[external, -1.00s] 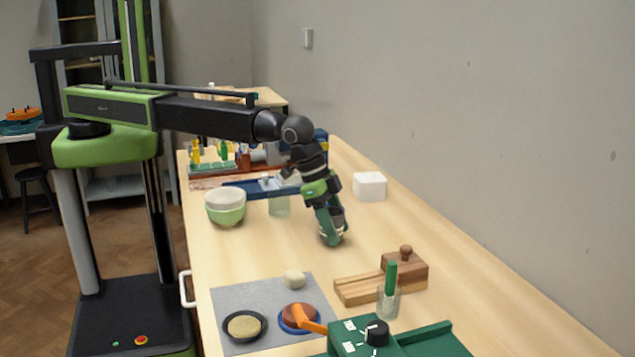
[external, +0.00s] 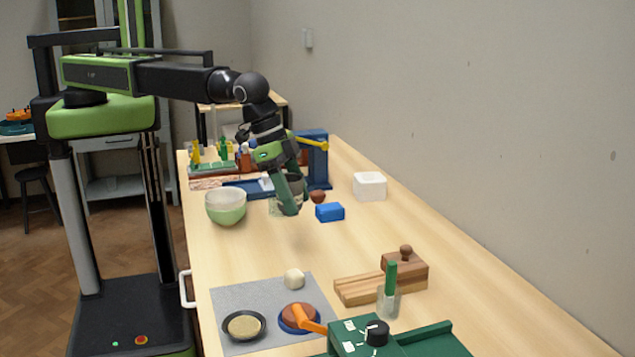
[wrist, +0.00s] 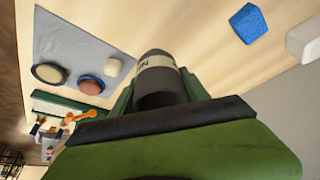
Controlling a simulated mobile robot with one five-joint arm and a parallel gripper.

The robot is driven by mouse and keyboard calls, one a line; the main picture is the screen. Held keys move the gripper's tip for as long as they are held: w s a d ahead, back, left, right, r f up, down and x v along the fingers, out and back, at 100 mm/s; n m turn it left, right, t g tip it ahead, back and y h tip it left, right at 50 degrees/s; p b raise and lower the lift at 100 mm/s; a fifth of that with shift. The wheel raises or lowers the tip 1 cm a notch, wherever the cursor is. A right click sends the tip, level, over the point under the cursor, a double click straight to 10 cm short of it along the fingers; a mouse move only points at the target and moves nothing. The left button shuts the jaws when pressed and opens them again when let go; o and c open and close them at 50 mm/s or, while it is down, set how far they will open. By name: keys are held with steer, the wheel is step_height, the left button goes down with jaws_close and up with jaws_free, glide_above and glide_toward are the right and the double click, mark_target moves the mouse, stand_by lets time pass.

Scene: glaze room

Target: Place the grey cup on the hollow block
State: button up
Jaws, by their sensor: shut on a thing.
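My gripper (external: 289,204) is shut on the grey cup (wrist: 158,72), which is dark grey with a cream band. In the external view it hangs above the table, left of the blue block, and a green finger hides part of the cup. The hollow block is most likely the white block (external: 370,187) with a recessed top, standing near the wall to the right of my gripper. The white block also shows at the right edge of the wrist view (wrist: 303,42).
A blue block (external: 330,212) and a small brown thing (external: 318,196) lie between gripper and white block. A green-white bowl (external: 226,207) stands to the left. A grey mat (external: 265,289) with dishes and a wooden block (external: 405,268) are nearer. The middle table is clear.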

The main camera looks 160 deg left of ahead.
steer(key=shift+w+d+r, duration=0.1)
steer(key=shift+d+r, duration=0.25)
steer(key=shift+d, duration=0.3)
